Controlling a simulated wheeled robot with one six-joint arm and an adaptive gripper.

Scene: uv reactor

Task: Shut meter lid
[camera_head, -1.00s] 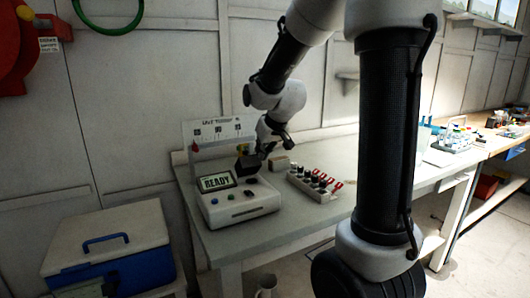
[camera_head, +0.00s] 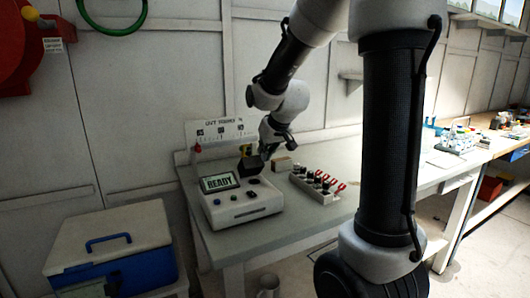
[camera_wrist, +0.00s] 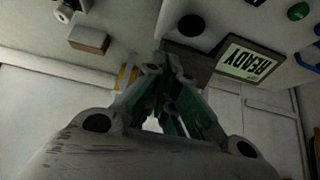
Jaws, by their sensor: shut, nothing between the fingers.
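The meter (camera_head: 240,207) is a pale box on the bench with a tilted screen (camera_head: 219,182) reading READY and several buttons. A dark flap (camera_head: 252,164), which looks like the meter lid, stands raised at the back right of the meter. In the wrist view a dark block (camera_wrist: 192,62), apparently the same lid, is beside the fingertips, near a round dark spot (camera_wrist: 191,25) on the meter. My gripper (camera_head: 264,153) is shut and empty close to the lid; in the wrist view its fingers (camera_wrist: 163,75) meet. Whether they touch the lid I cannot tell.
A rack of vials with red clips (camera_head: 317,186) stands right of the meter, and a small tan block (camera_head: 282,163) lies behind it. A blue and white cooler (camera_head: 110,248) is at lower left. The bench front right of the meter is clear.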

